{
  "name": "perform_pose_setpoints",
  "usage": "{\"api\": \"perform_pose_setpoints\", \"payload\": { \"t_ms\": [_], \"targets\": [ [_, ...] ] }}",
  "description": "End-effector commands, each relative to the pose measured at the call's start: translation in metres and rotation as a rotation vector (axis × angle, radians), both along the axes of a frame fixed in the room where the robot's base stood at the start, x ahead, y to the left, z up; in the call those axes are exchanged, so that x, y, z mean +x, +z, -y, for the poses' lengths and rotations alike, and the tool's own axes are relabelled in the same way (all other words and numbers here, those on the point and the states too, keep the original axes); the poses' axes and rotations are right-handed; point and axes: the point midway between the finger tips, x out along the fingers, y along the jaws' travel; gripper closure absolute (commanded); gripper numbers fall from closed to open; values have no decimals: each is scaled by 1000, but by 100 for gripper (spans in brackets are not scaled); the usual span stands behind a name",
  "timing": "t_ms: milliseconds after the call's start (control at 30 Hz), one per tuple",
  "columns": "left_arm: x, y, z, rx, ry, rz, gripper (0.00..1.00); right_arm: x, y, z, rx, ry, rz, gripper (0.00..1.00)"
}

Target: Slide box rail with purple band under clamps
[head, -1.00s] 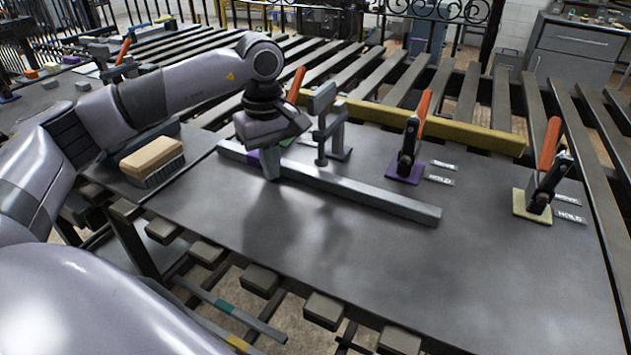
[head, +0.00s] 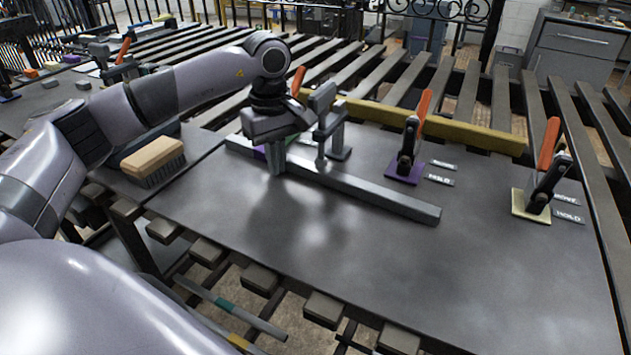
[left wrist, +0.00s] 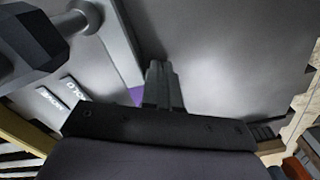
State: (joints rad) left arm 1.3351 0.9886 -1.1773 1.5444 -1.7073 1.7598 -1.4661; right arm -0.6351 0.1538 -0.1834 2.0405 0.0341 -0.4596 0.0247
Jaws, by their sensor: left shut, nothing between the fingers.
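The grey box rail (head: 375,194) lies flat on the dark table, running from left of the upright stand to the front right. Its purple band (head: 259,153) shows near the left end, partly hidden by my left gripper; purple also shows in the left wrist view (left wrist: 136,95). My left gripper (head: 277,170) is shut and empty, pointing down at the rail's near side close to the band. In the left wrist view its closed fingers (left wrist: 162,88) are beside the rail (left wrist: 122,42); contact is unclear. Orange-handled clamps stand beyond the rail on a purple base (head: 404,172) and a cream base (head: 531,206).
A grey upright stand (head: 335,135) is just behind the rail. A yellow bar (head: 440,131) runs along the table's back. A brush (head: 153,160) lies at the left. Teal- and yellow-banded rails (head: 250,317) lie below the front edge. The table's front middle is clear.

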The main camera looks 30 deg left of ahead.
Motion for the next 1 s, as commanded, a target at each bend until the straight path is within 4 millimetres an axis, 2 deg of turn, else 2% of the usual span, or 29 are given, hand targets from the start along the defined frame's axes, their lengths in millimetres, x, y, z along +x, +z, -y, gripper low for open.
{"api": "perform_pose_setpoints", "payload": {
  "t_ms": [500, 967, 1000],
  "targets": [
    [-24, 0, 2, 0, -1, -1, 100, 0, -2, 0, 0, 0, 0, 100],
    [-25, 0, 2, 0, 0, -1, 100, 0, -1, 0, -3, 1, 8, 100],
    [-24, 8, 3, 0, 0, 0, 100, 0, 3, 1, -5, 0, 7, 100]
  ]
}}
